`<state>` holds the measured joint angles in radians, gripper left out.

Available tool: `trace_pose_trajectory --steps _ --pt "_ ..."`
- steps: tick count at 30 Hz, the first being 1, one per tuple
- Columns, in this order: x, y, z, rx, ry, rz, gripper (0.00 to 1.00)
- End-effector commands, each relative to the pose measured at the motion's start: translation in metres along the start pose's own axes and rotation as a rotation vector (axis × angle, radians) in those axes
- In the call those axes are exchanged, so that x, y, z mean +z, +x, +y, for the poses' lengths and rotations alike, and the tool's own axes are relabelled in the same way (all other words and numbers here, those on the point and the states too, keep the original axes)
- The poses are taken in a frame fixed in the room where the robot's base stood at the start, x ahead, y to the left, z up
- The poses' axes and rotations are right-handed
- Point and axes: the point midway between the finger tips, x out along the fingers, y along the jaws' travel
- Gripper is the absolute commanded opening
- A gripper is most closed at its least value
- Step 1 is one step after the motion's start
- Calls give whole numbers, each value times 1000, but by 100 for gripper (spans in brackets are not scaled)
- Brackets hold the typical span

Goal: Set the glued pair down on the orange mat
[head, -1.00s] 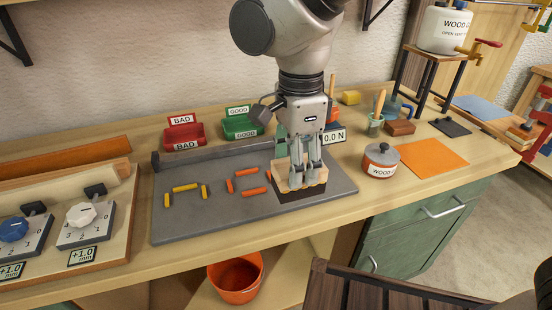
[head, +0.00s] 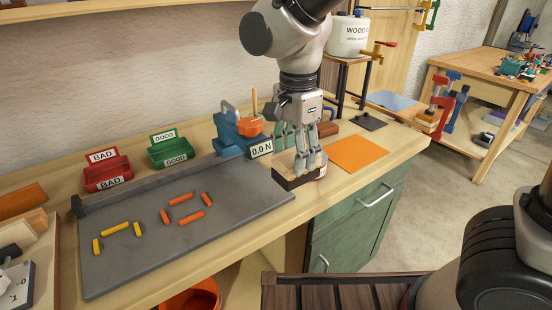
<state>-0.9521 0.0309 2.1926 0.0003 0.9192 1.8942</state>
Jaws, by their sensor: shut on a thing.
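The glued pair (head: 287,176) is a short block with a pale wood upper layer and a dark lower layer. My gripper (head: 301,170) points down and is shut on it, its fingers covering part of the pale layer. The pair shows at the right end of the grey plate, left of the orange mat (head: 357,153). I cannot tell how far its underside is above the bench. The mat lies flat and bare near the front right of the bench, apart from the pair.
The grey plate (head: 180,230) holds several orange and yellow laths. Red (head: 108,174) and green (head: 171,152) bins stand behind it. A teal device with a 0.0 N display (head: 261,149) stands behind my gripper. A dark pad (head: 368,121) lies beyond the mat.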

Motion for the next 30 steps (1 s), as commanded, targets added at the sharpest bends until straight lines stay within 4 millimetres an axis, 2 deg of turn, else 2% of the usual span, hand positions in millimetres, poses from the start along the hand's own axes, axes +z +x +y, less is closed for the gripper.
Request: trace_pose_trajectory --steps 30 --pt "-158 0 0 -1 5 0 29"
